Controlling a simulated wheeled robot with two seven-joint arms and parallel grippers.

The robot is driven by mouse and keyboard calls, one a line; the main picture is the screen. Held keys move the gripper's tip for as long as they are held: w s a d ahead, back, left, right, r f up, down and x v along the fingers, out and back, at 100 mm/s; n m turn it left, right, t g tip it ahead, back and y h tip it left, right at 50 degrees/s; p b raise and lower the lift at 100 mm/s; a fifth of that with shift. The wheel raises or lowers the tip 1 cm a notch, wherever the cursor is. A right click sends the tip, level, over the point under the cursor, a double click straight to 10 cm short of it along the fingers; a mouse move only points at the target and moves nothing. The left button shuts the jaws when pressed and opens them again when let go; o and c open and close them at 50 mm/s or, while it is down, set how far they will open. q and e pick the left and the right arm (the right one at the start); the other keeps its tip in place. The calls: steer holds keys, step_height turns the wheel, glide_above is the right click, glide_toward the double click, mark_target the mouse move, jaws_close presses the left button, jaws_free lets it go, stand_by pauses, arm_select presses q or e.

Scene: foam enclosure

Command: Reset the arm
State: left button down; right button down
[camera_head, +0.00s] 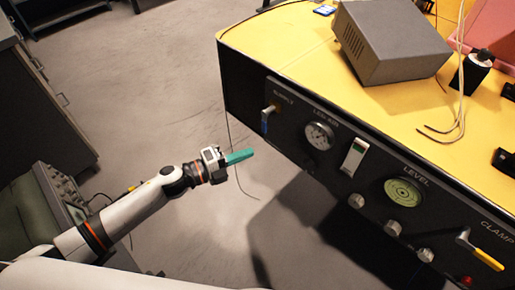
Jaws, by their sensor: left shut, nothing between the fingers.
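My left arm comes in from the lower left, white with dark and orange joint bands. My left gripper (239,156) has teal fingers that lie together with nothing between them. It hangs in free air over the grey floor, left of the machine's dark front panel (335,178) and apart from it. My right gripper does not show.
The machine has a yellow top (290,40) carrying a grey metal box (390,42) and loose cables. Its panel bears a gauge (319,135), a white switch (354,156), a green level dial (403,191), several knobs and a yellow-handled clamp lever (487,258). Grey cabinets (45,105) stand at left.

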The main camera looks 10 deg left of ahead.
arm_select(q)
steer(key=shift+s+a, duration=0.3)
steer(key=shift+a, duration=0.25)
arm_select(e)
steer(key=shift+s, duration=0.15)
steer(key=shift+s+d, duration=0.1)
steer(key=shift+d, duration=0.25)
